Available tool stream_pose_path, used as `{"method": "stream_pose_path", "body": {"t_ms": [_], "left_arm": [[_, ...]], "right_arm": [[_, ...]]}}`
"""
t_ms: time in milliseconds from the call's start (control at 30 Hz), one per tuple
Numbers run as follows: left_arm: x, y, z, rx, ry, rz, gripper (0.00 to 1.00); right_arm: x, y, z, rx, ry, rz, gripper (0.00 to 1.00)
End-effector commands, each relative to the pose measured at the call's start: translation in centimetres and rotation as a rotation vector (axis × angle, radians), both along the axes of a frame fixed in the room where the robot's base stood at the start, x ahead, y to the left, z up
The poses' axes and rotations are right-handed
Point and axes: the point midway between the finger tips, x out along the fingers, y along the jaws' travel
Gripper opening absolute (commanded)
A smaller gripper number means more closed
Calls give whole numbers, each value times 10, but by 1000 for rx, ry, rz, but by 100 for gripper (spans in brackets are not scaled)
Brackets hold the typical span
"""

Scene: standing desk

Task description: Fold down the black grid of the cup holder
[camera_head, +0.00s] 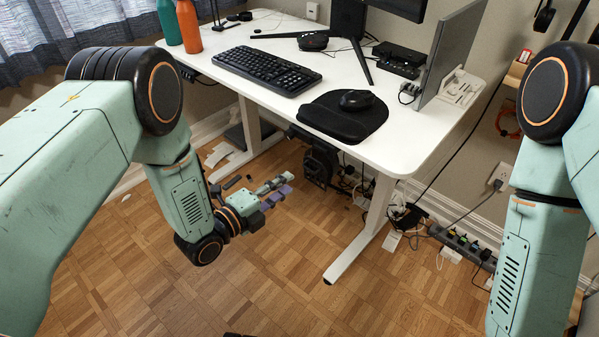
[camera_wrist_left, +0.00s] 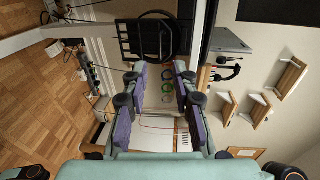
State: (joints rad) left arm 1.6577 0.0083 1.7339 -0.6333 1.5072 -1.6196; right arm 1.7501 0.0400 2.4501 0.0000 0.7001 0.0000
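The black cup holder (camera_head: 319,164) hangs under the front edge of the white desk in the head view, with a round dark part. In the left wrist view the cup holder (camera_wrist_left: 155,38) shows as a black ring with straight black bars beside it, beyond my fingertips. I cannot tell the grid's exact angle. My left gripper (camera_head: 283,187) is to the left of and below the holder in the head view, apart from it. Its purple-padded fingers (camera_wrist_left: 160,72) are spread with nothing between them. My right arm is at the right; its gripper is out of view.
The white desk (camera_head: 240,60) carries a keyboard (camera_head: 267,70), a mouse (camera_head: 356,100) on a black pad, bottles (camera_head: 189,26) and a laptop. A desk leg (camera_head: 366,225) stands right of the holder. Cables and a power strip (camera_head: 462,246) lie behind. The front floor is clear.

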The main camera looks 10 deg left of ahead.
Motion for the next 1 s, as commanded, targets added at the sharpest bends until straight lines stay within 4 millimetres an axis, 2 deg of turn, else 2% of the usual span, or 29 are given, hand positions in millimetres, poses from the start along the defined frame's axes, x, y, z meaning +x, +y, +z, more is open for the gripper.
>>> {"method": "stream_pose_path", "body": {"t_ms": [300, 500, 867, 1000], "left_arm": [[36, -26, -7, 0, -3, -2, 28], [54, -36, -10, 0, 0, 0, 28], [60, -39, -10, -1, 3, 1, 28], [59, -38, -10, -1, 3, 1, 17]], "right_arm": [[0, 0, -15, 0, 0, 0, 40], [0, 0, -21, 0, 0, 0, 40], [0, 0, -22, 0, 0, 0, 40], [0, 0, -22, 0, 0, 0, 40]]}}
